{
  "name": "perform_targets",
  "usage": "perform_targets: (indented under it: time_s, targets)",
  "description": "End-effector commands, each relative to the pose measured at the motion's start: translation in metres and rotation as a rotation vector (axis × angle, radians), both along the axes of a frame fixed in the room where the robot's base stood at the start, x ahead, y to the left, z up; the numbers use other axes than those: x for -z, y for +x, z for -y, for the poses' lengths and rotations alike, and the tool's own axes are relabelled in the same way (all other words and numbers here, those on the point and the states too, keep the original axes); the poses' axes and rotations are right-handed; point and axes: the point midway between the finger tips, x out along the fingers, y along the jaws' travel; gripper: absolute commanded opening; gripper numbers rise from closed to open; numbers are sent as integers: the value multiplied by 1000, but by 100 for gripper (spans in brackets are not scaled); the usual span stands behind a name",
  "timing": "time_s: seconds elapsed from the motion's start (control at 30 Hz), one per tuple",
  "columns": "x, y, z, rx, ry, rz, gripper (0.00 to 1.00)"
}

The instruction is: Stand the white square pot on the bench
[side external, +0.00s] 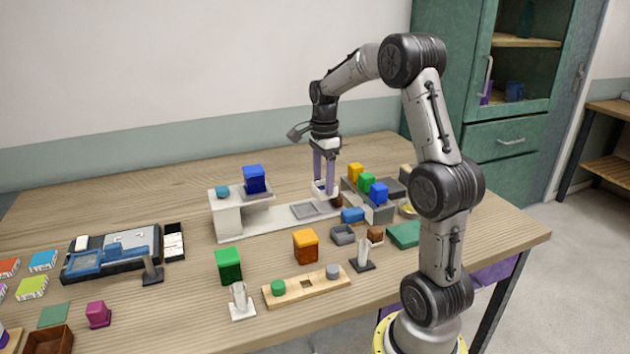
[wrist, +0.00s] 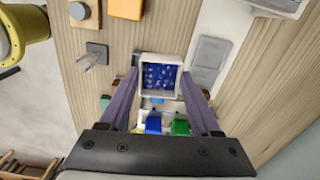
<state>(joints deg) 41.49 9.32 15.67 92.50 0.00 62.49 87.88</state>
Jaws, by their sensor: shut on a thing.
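My gripper (side external: 325,188) points straight down and is shut on the white square pot. The pot (side external: 319,187) is small and pale and sits between the two purple fingers in the side view. In the wrist view the white pot (wrist: 144,62) is seen from above, upright, with a blue speckled filling (wrist: 160,77). The fingers are on its left and right walls. It is over or near the right end of the white platform (side external: 265,222); I cannot tell whether its base touches anything. The wooden bench (side external: 190,180) is beneath.
A grey rack with orange, green and blue blocks (side external: 366,182) stands close to the right of my gripper. A dark blue block (side external: 254,180) is on the raised shelf at left. An orange block (side external: 305,245) stands in front. Bare bench lies behind the platform.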

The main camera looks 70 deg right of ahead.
Motion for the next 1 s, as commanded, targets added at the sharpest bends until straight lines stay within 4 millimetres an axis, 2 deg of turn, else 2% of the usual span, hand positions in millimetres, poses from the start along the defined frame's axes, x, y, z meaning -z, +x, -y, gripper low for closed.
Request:
perform_targets:
  time_s: [0.13,0.37,0.6,0.67,0.87,1.0]
  targets:
    - [-6,-10,-9,0,-1,1,7]
    - [-9,-15,-13,-9,0,0,7]
    - [-3,-17,-16,-137,4,-3,7]
    - [-2,-14,-27,-214,5,-5,7]
    - [2,4,-77,-485,9,-8,7]
    - [4,16,-123,-698,10,-10,7]
